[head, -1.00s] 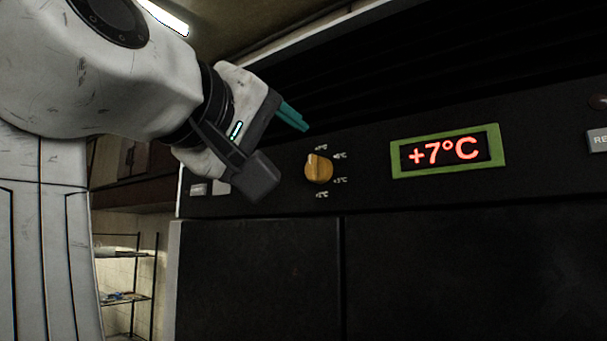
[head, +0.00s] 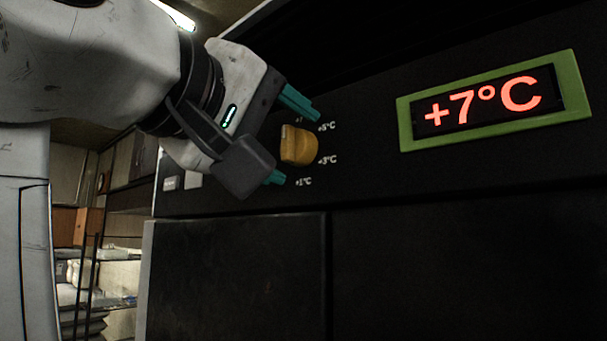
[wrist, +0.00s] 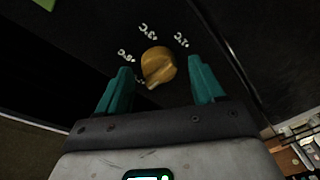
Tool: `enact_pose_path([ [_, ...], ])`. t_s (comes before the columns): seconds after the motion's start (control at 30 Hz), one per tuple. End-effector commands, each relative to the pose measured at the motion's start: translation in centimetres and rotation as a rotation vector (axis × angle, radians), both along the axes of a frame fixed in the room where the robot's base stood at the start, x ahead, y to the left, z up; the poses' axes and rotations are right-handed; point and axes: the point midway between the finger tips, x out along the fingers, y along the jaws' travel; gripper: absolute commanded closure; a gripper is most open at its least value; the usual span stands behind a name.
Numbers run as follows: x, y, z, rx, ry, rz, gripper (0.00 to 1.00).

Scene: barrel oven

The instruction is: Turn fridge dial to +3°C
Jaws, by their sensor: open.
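The fridge dial (head: 299,145) is a yellow-orange knob on the black panel, with white marks for +5°C, +3°C and +1°C on its right side. In the wrist view the dial (wrist: 158,66) has a raised ridge pointing down and left. The display (head: 490,100) in a green frame reads +7°C. My gripper (head: 290,140) is open, its teal fingers above and below the dial in the head view. In the wrist view my gripper (wrist: 161,88) has the dial between and slightly beyond its fingertips, apart from both.
Small light buttons (head: 182,181) sit on the panel left of the dial. Dark fridge doors (head: 235,265) lie below the panel. A shelf rack (head: 95,285) stands at the lower left. The panel between dial and display is clear.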

Motion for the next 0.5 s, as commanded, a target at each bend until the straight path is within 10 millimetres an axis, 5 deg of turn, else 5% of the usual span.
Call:
enact_pose_path([
  [0.5,0.02,-0.01,0.0,0.0,0.0,0.0,0.75],
])
